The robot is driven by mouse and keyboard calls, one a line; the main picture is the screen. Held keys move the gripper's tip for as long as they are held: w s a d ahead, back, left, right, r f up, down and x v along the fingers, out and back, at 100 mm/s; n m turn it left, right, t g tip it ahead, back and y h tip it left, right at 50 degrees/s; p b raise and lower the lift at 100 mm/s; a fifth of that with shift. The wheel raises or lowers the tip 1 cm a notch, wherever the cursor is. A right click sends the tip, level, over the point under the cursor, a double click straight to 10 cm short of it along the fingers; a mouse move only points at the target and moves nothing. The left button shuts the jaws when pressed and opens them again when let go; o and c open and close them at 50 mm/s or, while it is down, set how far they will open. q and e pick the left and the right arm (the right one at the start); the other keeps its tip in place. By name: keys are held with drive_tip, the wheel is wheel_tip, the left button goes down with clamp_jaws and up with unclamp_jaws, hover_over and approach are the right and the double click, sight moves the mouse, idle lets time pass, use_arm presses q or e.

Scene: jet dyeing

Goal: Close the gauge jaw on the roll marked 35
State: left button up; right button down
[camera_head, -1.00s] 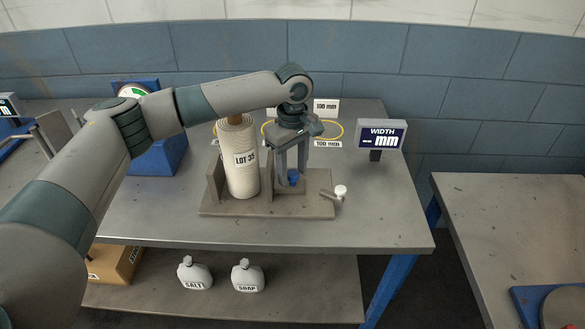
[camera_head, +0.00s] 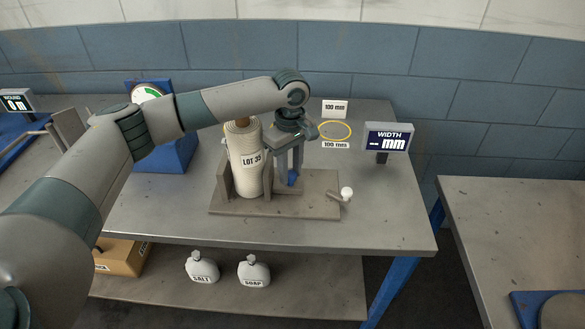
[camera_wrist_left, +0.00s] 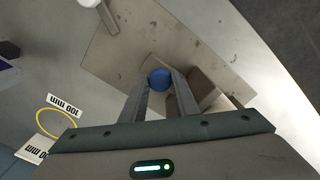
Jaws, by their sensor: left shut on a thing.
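The cream roll labelled LOT 35 (camera_head: 245,175) stands upright on the grey gauge base (camera_head: 315,205), against the fixed upright plate (camera_head: 222,180) on its left. My left gripper (camera_head: 290,180) points down just to the right of the roll. It is shut on the blue knob (camera_head: 292,178) of the gauge jaw. In the left wrist view the knob (camera_wrist_left: 159,79) sits between the fingertips (camera_wrist_left: 158,85). The jaw is largely hidden by the fingers, so I cannot tell whether it touches the roll. My right gripper is not in view.
A WIDTH display (camera_head: 388,138) reading "-- mm" stands to the right at the back. A small lever with a white knob (camera_head: 346,193) is at the base's right end. A yellow ring (camera_head: 335,131) with 100 mm labels lies behind. The table's right front is clear.

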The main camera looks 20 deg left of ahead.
use_arm(q)
drive_tip(key=o, duration=0.8)
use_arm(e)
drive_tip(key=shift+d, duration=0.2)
use_arm(q)
drive_tip(key=shift+o, duration=0.2)
drive_tip(key=shift+r, duration=0.1)
wheel_tip(320, 180, up, 17)
drive_tip(key=b, duration=0.3)
drive_tip(key=shift+b, duration=0.4)
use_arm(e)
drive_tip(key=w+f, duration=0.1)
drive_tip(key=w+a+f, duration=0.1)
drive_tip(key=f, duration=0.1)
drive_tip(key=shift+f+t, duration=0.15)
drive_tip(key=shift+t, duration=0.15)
use_arm(q)
drive_tip(key=shift+r, duration=0.1)
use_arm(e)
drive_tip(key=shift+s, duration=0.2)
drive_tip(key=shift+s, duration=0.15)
